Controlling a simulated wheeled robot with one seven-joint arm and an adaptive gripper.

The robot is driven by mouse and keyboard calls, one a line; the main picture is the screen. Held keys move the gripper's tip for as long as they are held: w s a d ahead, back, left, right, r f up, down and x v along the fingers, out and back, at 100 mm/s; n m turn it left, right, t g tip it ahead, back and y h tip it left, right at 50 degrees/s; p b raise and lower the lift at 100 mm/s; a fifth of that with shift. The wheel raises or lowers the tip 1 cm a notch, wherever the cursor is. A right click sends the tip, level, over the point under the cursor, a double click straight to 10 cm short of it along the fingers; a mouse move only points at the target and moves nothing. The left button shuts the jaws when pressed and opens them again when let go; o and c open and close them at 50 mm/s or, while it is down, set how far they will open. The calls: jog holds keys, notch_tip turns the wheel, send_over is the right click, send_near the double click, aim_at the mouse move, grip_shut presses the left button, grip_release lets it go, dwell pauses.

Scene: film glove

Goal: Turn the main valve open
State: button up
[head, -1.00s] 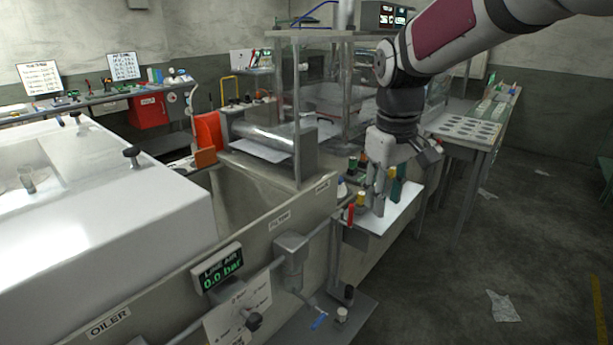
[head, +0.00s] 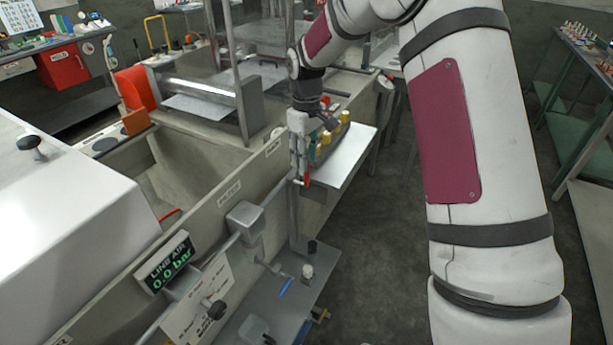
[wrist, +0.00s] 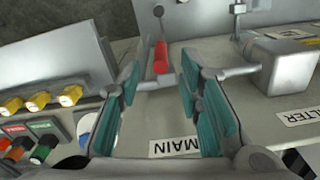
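The main valve's red lever (wrist: 160,58) shows in the wrist view, beyond the "MAIN" label (wrist: 178,147) on the grey panel. It lies in the gap ahead of my fingertips. My gripper (wrist: 162,78) is open, with teal-padded fingers on either side of that gap and nothing held. I cannot tell whether a finger touches the lever or its pipe. In the head view my gripper (head: 299,168) points down at the panel's far end, with the red lever (head: 307,179) right by its fingertips. A display (head: 166,265) reads "LINE AIR 0.0 bar".
A filter block (wrist: 287,65) stands on the pipe beside the lever. Yellow knobs (wrist: 38,101) and coloured buttons (wrist: 40,153) sit close on the left in the wrist view. A low shelf (head: 262,305) lies below the panel. The floor (head: 375,250) on the right is clear.

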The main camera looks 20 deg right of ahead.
aim_at(306, 184)
notch_tip(306, 184, down, 8)
jog(key=shift+r+p, duration=0.2)
jog(key=shift+p, duration=0.3)
grip_shut()
